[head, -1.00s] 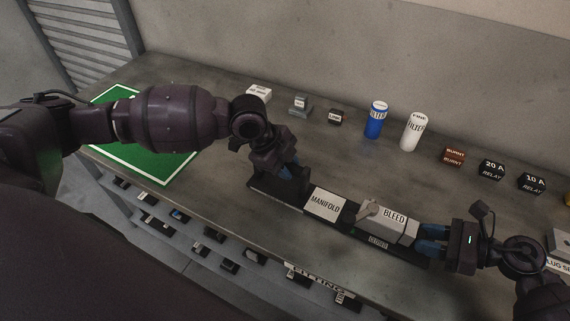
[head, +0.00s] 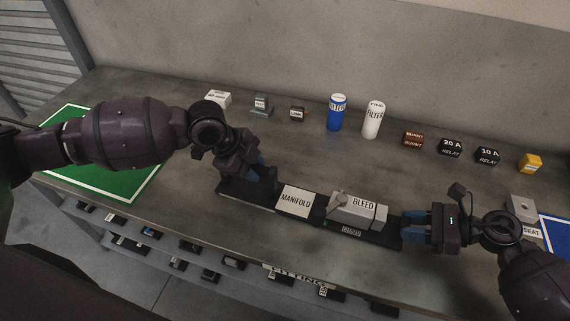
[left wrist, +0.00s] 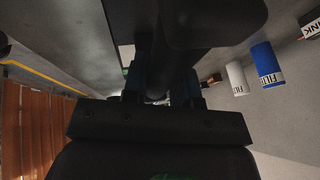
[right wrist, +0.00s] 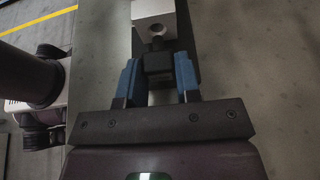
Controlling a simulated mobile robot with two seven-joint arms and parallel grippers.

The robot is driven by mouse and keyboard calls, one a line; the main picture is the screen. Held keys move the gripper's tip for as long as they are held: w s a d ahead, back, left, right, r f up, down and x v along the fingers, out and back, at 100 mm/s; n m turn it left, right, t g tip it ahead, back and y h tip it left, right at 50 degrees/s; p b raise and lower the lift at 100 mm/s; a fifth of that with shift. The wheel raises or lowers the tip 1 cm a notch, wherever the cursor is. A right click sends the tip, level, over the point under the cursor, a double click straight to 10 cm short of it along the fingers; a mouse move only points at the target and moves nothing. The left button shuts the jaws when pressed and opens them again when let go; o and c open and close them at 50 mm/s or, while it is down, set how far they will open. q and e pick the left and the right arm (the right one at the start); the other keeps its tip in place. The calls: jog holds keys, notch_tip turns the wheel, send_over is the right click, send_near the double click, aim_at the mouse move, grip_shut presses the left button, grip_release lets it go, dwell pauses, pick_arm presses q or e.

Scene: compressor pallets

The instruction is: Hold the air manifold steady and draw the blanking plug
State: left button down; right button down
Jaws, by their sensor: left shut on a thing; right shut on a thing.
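The air manifold (head: 296,202) is a long dark base with a white MANIFOLD label and a grey BLEED block with a lever, lying on the bench. My left gripper (head: 264,178) is shut on the dark upright part at the manifold's left end; the left wrist view shows dark material between its fingers (left wrist: 160,88). My right gripper (head: 406,229) is to the right of the BLEED block, with a gap between. In the right wrist view it is shut on the black blanking plug (right wrist: 158,64). The grey block's end (right wrist: 153,13) shows a round open port facing the plug.
Blue (head: 337,112) and white (head: 373,119) filters, relays (head: 451,148) and small blocks stand along the back. A green mat (head: 75,125) lies left and a blue mat (head: 559,235) right. A grey plug seat (head: 522,208) stands near the right arm. Fittings sit below the front edge.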

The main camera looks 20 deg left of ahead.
pick_arm(q)
jog(key=shift+s+f, duration=0.2)
jog(key=shift+f, duration=0.25)
pick_arm(e)
jog(key=shift+s+d+f, duration=0.1)
jog(key=shift+d+f, duration=0.05)
jog(key=shift+d, duration=1.25)
pick_arm(q)
jog(key=c, duration=1.2)
grip_release()
jog(key=o, duration=0.4)
jog(key=shift+w+r, duration=0.1)
jog(key=shift+w, duration=0.05)
jog(key=shift+r, duration=0.15)
jog(key=shift+a+r, duration=0.1)
jog(key=shift+r, duration=0.15)
jog(key=v, duration=1.1)
jog(key=shift+a+r, duration=0.1)
jog(key=shift+r, duration=0.1)
